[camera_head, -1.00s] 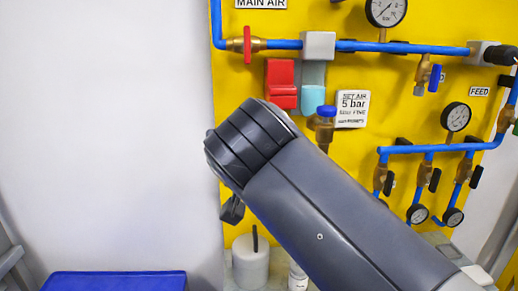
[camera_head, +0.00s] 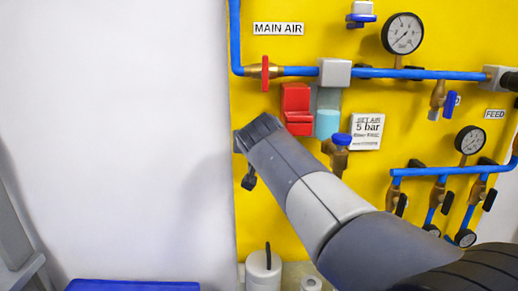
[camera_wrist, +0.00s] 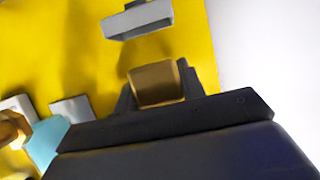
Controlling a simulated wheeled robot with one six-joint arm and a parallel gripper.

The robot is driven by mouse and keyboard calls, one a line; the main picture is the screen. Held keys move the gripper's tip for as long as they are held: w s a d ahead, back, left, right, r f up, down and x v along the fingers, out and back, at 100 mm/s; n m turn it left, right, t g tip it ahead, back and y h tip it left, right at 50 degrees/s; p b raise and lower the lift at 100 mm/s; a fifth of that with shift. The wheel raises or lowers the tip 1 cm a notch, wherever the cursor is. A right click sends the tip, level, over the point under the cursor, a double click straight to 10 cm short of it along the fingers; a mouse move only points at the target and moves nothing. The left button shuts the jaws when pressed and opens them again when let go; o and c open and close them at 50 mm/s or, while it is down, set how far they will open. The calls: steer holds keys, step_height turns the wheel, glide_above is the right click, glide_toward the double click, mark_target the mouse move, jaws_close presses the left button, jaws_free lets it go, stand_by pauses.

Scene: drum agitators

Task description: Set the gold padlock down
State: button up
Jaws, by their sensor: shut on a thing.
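The gold padlock (camera_wrist: 154,83) shows in the wrist view as a blocky gold-brown body between the dark fingers of my gripper (camera_wrist: 158,86). The gripper is shut on it and holds it in front of the yellow panel. The padlock's shackle is not clear to see. A grey, shallow bracket or tray (camera_wrist: 138,22) lies above the padlock in the wrist view, with a gap of yellow between them. In the head view my wrist hides the padlock, and only a small dark part of my gripper (camera_head: 249,179) shows below it.
On the yellow panel (camera_head: 270,215) are a red box (camera_head: 296,108), a red-handled valve (camera_head: 265,73), a blue pipe (camera_head: 420,74), gauges and a blue-knobbed valve (camera_head: 341,145) close to my arm. A white container (camera_head: 263,272) stands below. The white wall at left is clear.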

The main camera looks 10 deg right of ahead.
steer(key=shift+w, duration=0.25)
steer(key=shift+f, duration=1.7)
steer(key=shift+f, duration=0.2)
steer(key=o, duration=1.1)
steer(key=shift+r, duration=0.15)
